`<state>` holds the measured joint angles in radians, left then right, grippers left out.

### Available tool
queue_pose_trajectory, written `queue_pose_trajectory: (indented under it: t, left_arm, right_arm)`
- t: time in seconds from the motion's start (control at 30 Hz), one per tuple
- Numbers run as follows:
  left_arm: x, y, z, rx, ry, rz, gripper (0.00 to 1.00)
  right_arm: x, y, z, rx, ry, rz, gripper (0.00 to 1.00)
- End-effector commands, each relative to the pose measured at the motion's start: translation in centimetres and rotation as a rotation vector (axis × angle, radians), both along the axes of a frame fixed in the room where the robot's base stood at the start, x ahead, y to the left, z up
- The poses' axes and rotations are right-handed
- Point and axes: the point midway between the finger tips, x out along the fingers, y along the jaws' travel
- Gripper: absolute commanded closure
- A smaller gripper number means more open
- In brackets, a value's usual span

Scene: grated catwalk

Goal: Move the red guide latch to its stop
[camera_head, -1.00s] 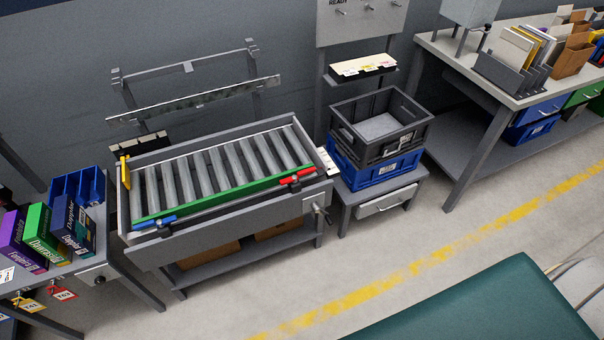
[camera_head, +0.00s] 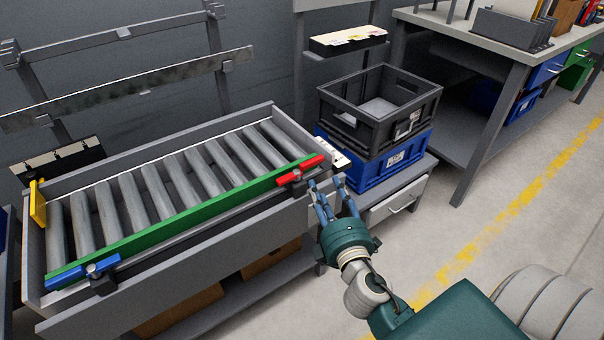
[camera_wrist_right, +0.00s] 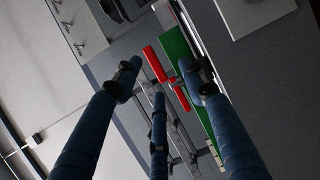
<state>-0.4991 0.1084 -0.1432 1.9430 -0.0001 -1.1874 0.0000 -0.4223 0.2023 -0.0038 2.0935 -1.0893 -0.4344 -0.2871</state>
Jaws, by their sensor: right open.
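The red guide latch (camera_head: 300,170) sits at the right end of the green guide rail (camera_head: 190,215) on the roller conveyor. It also shows in the right wrist view (camera_wrist_right: 154,64), between my spread fingers. My right gripper (camera_head: 327,184) is open and empty, just right of the latch, with a gap still visible between them in the wrist view. A blue latch (camera_head: 84,270) sits at the rail's left end. The latch's stop cannot be made out. My left gripper is not in view.
A black crate (camera_head: 368,128) on a blue crate (camera_head: 372,172) stands on a small stand right of the conveyor. A yellow piece (camera_head: 38,205) is at the conveyor's far left. The floor with the yellow line (camera_head: 470,250) is clear.

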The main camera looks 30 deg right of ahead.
Motion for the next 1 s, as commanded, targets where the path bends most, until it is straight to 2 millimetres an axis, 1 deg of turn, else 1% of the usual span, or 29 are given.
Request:
queue_pose_trajectory:
  t: [0.03,0.1,0.17,0.23,0.37,0.5,0.7,0.83,1.0]
  left_arm:
    - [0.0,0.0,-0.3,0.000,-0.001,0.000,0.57]
    - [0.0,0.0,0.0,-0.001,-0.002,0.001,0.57]
    - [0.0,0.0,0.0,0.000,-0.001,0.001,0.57]
    - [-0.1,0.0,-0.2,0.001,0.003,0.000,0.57]
    - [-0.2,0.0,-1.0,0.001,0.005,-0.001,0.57]
    - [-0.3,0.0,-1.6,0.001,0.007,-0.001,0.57]
    - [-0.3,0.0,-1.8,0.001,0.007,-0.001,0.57]
    - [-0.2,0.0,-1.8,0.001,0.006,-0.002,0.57]
    - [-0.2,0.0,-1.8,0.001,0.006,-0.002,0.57]
  right_arm:
    - [-0.1,-0.1,0.4,-0.021,-0.018,-0.003,0.58]
    - [0.0,-0.2,1.3,-0.035,-0.032,-0.004,0.58]
    - [0.4,-0.3,1.6,-0.039,-0.036,-0.004,0.58]
    - [1.2,-0.6,1.8,-0.040,-0.035,-0.004,0.58]
    - [3.5,-1.2,1.8,-0.039,-0.036,-0.003,0.58]
    - [6.1,-2.1,1.7,-0.037,-0.036,-0.004,0.58]
    - [9.0,-3.0,1.5,-0.034,-0.034,-0.004,0.58]
    - [9.9,-3.3,1.5,-0.034,-0.033,-0.004,0.58]
    - [10.2,-3.4,1.5,-0.034,-0.032,-0.004,0.58]
